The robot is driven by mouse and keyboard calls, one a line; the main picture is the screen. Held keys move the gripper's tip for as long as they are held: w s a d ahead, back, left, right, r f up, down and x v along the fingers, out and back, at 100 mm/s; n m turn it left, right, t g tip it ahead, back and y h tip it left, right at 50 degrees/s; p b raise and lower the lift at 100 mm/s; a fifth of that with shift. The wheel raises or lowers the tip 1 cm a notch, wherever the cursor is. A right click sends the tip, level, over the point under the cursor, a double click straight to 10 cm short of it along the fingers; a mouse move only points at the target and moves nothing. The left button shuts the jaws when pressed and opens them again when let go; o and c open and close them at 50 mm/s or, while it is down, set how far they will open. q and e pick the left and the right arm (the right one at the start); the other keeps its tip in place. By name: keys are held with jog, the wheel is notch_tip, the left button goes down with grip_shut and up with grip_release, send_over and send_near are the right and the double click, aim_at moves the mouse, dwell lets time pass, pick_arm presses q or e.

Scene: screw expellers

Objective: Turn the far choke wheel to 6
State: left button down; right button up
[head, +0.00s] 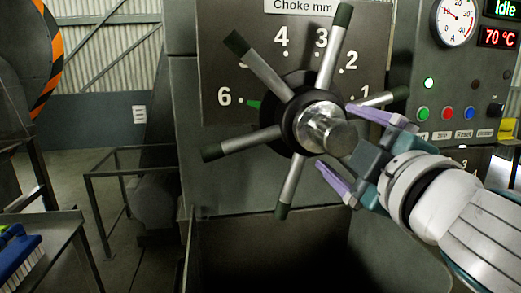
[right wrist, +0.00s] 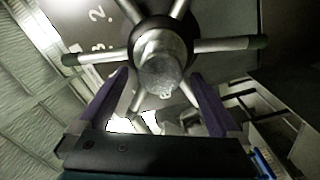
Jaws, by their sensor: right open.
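The choke wheel (head: 325,127) has a shiny metal hub and several spokes with dark green grips, in front of a dark dial plate (head: 222,40) headed "Choke mm". A small green pointer (head: 254,103) on the wheel points close to the 6, at the left of the dial. My right gripper (head: 334,138) is open, its two purple fingers to the right of the hub, one above and one below. In the right wrist view the hub (right wrist: 160,72) appears between and beyond the open fingers (right wrist: 165,95). No object is held. My left gripper is not in view.
A control panel (head: 460,80) with a gauge, a red 70 °C display and coloured buttons stands at the right. A dark open bin (head: 270,245) lies below the wheel. Metal railings (head: 130,172) and a table with a blue brush (head: 18,252) are at the left.

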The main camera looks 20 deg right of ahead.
jog(key=b+v, duration=0.1)
jog(key=v, duration=0.5)
jog(key=shift+s, duration=0.2)
